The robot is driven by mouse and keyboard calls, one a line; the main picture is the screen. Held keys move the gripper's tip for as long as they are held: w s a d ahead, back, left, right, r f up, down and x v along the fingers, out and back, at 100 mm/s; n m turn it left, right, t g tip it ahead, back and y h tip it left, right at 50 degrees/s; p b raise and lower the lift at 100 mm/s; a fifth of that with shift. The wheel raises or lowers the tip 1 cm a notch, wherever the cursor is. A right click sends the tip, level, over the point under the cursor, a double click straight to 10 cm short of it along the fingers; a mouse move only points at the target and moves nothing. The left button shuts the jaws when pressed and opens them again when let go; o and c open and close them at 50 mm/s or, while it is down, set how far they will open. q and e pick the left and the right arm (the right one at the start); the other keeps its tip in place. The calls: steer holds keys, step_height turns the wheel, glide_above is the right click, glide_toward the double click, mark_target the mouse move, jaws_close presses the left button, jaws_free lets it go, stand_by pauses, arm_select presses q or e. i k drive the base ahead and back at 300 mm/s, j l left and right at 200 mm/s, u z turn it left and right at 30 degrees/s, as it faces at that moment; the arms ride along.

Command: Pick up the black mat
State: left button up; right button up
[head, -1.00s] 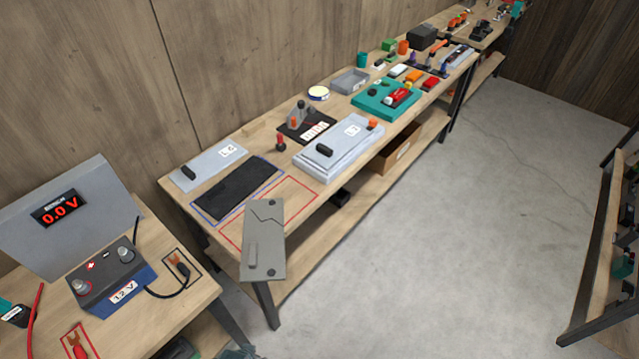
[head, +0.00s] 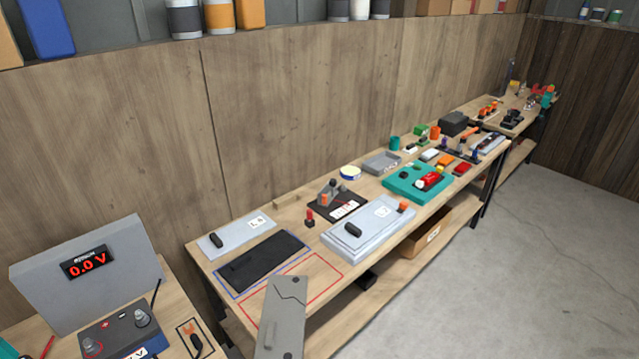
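The black mat (head: 262,262) lies flat on the wooden workbench, inside a blue outlined rectangle near the bench's left end. A small raised dark piece shows at its left end.
A grey panel with a black handle (head: 236,235) lies behind the mat. A thick grey panel (head: 368,230) lies to the right. A 0.0 V display (head: 87,261) stands left.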

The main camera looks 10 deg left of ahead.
mark_target(242, 273)
steer(key=i+l+u, duration=0.4)
steer(key=i+l, duration=0.4)
